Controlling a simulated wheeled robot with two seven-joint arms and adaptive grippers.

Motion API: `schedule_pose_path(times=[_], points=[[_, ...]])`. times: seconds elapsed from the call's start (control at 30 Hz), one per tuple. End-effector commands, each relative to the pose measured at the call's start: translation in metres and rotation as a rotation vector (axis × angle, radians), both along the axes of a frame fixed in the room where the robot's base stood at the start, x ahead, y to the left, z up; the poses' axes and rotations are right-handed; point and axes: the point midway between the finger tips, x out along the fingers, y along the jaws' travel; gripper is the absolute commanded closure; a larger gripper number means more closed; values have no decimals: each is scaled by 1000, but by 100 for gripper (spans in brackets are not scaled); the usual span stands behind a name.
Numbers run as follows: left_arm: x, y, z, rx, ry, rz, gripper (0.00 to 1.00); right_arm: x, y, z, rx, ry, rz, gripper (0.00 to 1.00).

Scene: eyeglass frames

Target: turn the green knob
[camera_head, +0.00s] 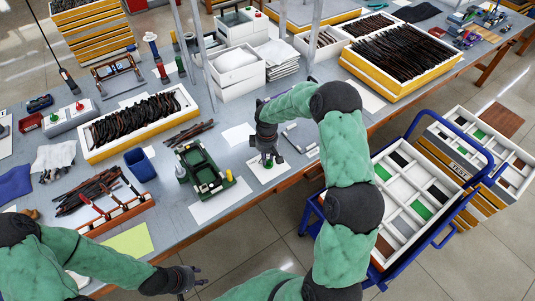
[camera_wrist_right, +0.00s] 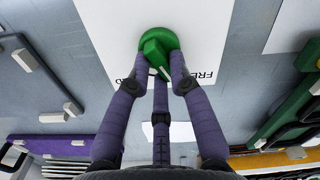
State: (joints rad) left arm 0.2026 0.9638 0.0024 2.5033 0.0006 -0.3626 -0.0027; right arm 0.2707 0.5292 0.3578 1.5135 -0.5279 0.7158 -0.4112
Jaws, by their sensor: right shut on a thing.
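The green knob (camera_wrist_right: 158,42) sits on a white plate (camera_wrist_right: 115,20) with dark lettering in the right wrist view. My right gripper (camera_wrist_right: 160,60) has its purple-grey fingers around the knob, shut on it. In the head view my right gripper (camera_head: 268,160) points down over the white plate (camera_head: 262,175) near the table's front edge, and the knob is mostly hidden beneath the fingers. My left gripper (camera_head: 190,281) is low at the front, off the table edge and away from the knob. Its fingertips look spread, with nothing between them.
A green fixture (camera_head: 203,170) stands on the table left of the plate and shows in the right wrist view (camera_wrist_right: 292,105). A blue cup (camera_head: 139,163) and a white tray of dark frames (camera_head: 165,98) are further left. A blue trolley (camera_head: 440,225) stands right.

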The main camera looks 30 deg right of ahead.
Motion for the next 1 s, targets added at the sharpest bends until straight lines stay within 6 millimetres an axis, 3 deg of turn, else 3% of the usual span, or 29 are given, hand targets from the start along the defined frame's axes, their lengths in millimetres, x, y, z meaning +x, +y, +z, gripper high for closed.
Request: schedule_pose_path(times=[0.43, 1.0], points=[[0, 0, 20, 0, 0, 0, 60, 0, 2, 2, -1, -3, 277, 100], [0, 0, 22, 0, 0, 0, 60, 0, 3, 1, 0, -3, 341, 100]])
